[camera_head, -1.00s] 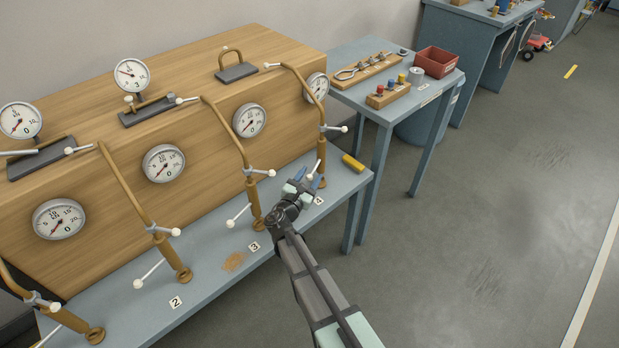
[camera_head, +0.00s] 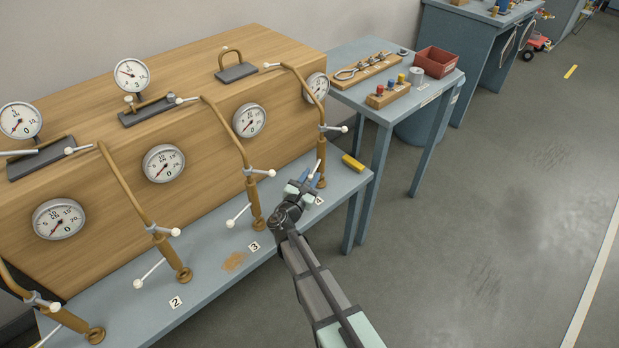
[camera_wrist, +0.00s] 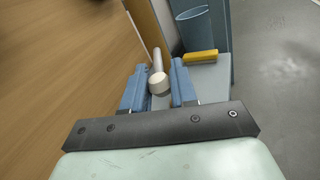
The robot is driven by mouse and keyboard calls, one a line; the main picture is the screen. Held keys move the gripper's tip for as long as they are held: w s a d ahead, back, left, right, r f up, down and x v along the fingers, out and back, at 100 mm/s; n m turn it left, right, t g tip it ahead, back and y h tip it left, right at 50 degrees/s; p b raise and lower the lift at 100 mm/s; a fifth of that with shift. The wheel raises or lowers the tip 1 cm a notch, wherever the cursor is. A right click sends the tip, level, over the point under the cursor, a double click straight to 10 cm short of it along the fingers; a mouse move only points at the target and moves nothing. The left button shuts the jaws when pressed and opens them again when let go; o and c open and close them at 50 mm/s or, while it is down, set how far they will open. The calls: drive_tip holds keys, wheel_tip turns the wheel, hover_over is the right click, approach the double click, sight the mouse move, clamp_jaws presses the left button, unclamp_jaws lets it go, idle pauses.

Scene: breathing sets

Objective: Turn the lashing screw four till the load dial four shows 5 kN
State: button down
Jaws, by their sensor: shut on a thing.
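Lashing screw four (camera_head: 322,148) is the rightmost brown rod, standing by the number tag 4 (camera_head: 319,201) at the bench's right end. Its white-ended handle (camera_head: 317,166) also shows in the wrist view (camera_wrist: 159,82), its round end between my blue fingers. My gripper (camera_head: 308,183) is shut on this handle; the wrist view shows a finger on each side (camera_wrist: 158,85). Load dial four (camera_head: 317,88) is on the right of the wooden block, seen obliquely and partly crossed by the brown rod. Its needle is too small to read surely.
Other screws and dials stand to the left, with screw three (camera_head: 254,203) close to my gripper. A yellow block (camera_head: 352,162) lies just right of screw four. A side table (camera_head: 440,85) with a red bin (camera_head: 436,61) stands beyond. The front floor is clear.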

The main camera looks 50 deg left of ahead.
drive_tip(key=shift+w+d+r+n+g+y, duration=0.1)
drive_tip(key=shift+w+d+n+g+y, duration=0.35)
drive_tip(key=shift+y, duration=0.3)
drive_tip(key=shift+w+d+f+n+g+y, duration=0.1)
drive_tip(key=shift+w+d+n+g+y, duration=0.1)
drive_tip(key=shift+d+n+g+y, duration=0.4)
drive_tip(key=shift+w+d+r+n+g+y, duration=0.1)
drive_tip(key=shift+w+d+n+g+y, duration=0.25)
drive_tip(key=shift+n+y, duration=0.4)
drive_tip(key=c, duration=0.9)
unclamp_jaws()
drive_tip(key=shift+c, duration=0.2)
drive_tip(key=v, duration=1.3)
drive_tip(key=shift+s+d, duration=0.2)
drive_tip(key=shift+d, duration=0.15)
drive_tip(key=shift+m, duration=0.3)
